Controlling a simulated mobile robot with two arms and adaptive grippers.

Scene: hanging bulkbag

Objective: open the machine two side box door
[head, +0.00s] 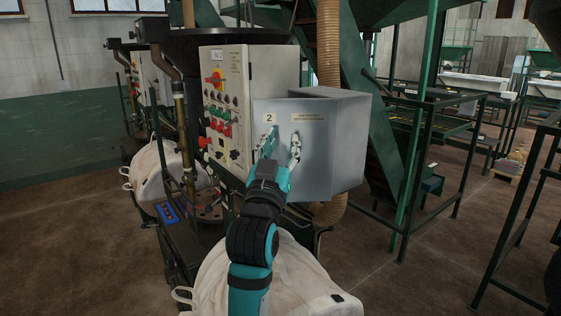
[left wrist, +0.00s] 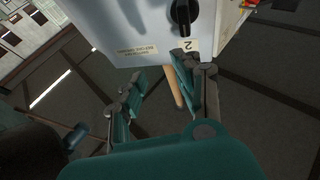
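The machine two side box (head: 345,150) is a grey metal box beside the control cabinet in the head view. Its front door (head: 318,175) carries a "2" label and a second text label. In the left wrist view the door (left wrist: 120,30) fills the top, with a black knob (left wrist: 183,14). I cannot tell whether the door is slightly ajar. My left gripper (head: 281,145) is in front of the door's upper part, fingers spread and empty. In the left wrist view its fingers (left wrist: 168,88) are apart below the knob. The knob is hidden in the head view. My right gripper is not in view.
The control cabinet (head: 222,90) with coloured buttons stands just left of the box. A corrugated hose (head: 329,45) runs behind it. White bulk bags (head: 290,280) are below my left arm. Green metal frames (head: 408,180) stand on the right, with open floor between.

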